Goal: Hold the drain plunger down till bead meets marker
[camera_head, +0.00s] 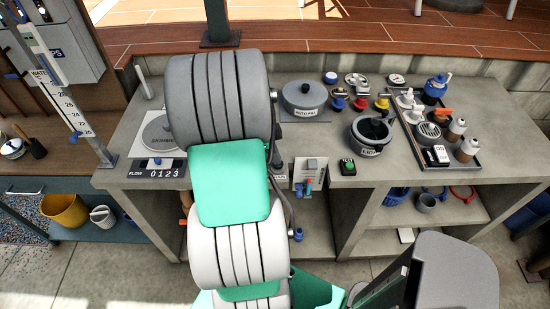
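A white water gauge (66,106) with numbered marks leans at the far left, in front of a grey box. A small blue piece (76,135) sits near its lower end; I cannot tell whether it is the bead or the marker. A round grey lid (157,136) lies on a white plate at the bench's left end, above a flow dial strip (150,170) marked 0 to 3. A thin white upright rod (144,82) stands behind it. I cannot identify the drain plunger for certain. My arm covers the bench's middle-left, and my gripper is out of sight.
The grey bench (330,145) carries a round lidded pot (303,97), a dark labelled pot (371,134), several coloured valves and a tray (474,168) of bottles. A green button (348,167) sits near the front edge. A yellow bucket (64,210) stands lower left.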

